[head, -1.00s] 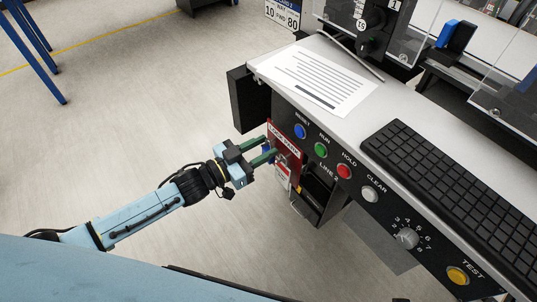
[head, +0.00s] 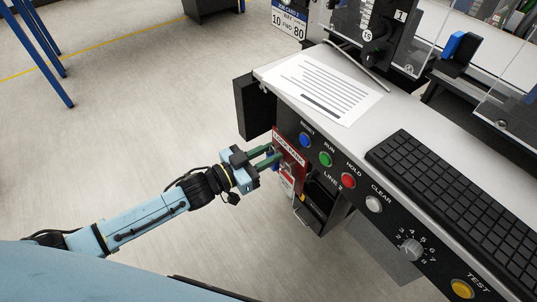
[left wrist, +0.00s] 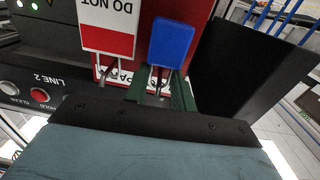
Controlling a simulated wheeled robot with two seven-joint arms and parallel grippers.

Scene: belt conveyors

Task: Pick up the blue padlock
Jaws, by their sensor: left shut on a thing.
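The blue padlock (left wrist: 172,43) shows in the left wrist view, with its body near the top centre and its thin shackle towards my fingers. My left gripper (left wrist: 160,78) has its green fingers closed in at the shackle. In the head view the left gripper (head: 274,156) reaches to the red lock board (head: 288,147) on the console front. The padlock is mostly hidden there by the fingers. I cannot tell whether the shackle is clear of the board's hook. My right gripper is not in view.
A red and white tag (left wrist: 108,27) hangs beside the padlock. The console front has coloured buttons such as the green one (head: 325,159). The floor at left is open.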

